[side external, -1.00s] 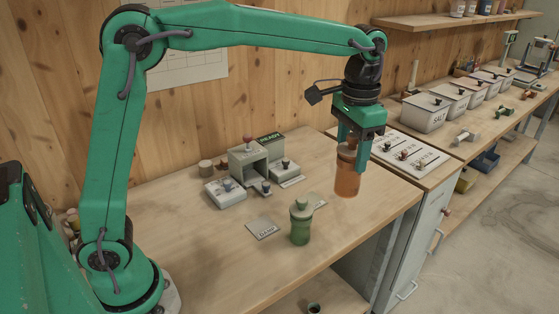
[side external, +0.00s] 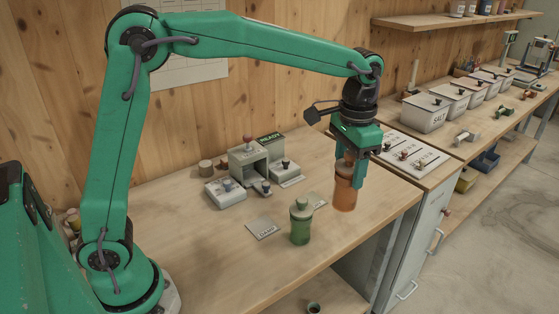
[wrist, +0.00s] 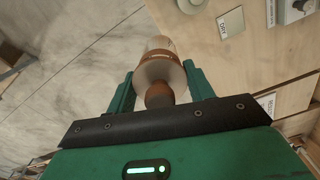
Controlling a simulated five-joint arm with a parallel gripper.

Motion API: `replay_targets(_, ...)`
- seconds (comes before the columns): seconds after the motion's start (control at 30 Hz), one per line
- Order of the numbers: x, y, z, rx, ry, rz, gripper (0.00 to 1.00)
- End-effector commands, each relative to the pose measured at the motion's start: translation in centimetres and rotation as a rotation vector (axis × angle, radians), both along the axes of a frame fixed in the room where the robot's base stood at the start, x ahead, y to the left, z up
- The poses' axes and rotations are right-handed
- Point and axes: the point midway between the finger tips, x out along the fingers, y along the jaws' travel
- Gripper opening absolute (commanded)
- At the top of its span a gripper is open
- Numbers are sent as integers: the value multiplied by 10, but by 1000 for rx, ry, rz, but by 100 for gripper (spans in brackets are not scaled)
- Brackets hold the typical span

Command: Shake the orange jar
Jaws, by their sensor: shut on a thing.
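The orange jar (side external: 345,192) is upright between the fingers of my gripper (side external: 352,171), which is shut on it. In the side view it hangs near the right front part of the wooden bench, and it looks held above the top. In the wrist view the jar (wrist: 160,68) shows from its knobbed lid end, between the two green fingers of my gripper (wrist: 160,85). The fingers cover part of its sides.
A green jar (side external: 300,224) stands on the bench (side external: 200,262) to the left. Beside it lies a DAMP card (side external: 263,229). Small grey devices (side external: 250,160) with a READY sign (side external: 270,138) stand behind. A switch panel (side external: 410,155) and white lidded bins (side external: 424,113) are at right.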

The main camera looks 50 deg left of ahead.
Motion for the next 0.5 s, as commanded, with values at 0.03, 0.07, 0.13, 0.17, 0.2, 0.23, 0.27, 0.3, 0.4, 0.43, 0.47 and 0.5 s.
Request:
replay_targets(0.03, 0, 0, 0, 0, -1, 0, 10)
replay_targets(0.07, 0, 0, 0, 0, -1, 0, 10)
replay_targets(0.13, 0, 0, 0, 0, -1, 0, 10)
replay_targets(0.17, 0, 0, 0, -1, -2, 0, 10)
replay_targets(0.2, 0, 0, 1, -1, -2, 0, 10)
replay_targets(0.23, 0, 0, 2, -1, -2, 0, 10)
replay_targets(0.27, 0, 0, 3, -1, -3, 0, 10)
replay_targets(0.3, 1, 0, 6, -1, -4, 0, 10)
replay_targets(0.4, 1, 0, 13, -1, -4, 0, 10)
replay_targets(0.43, 1, 0, 16, -1, -4, 0, 10)
replay_targets(0.47, 1, 0, 19, -1, -5, 0, 10)
replay_targets(0.5, 1, 0, 23, -1, -4, 0, 10)
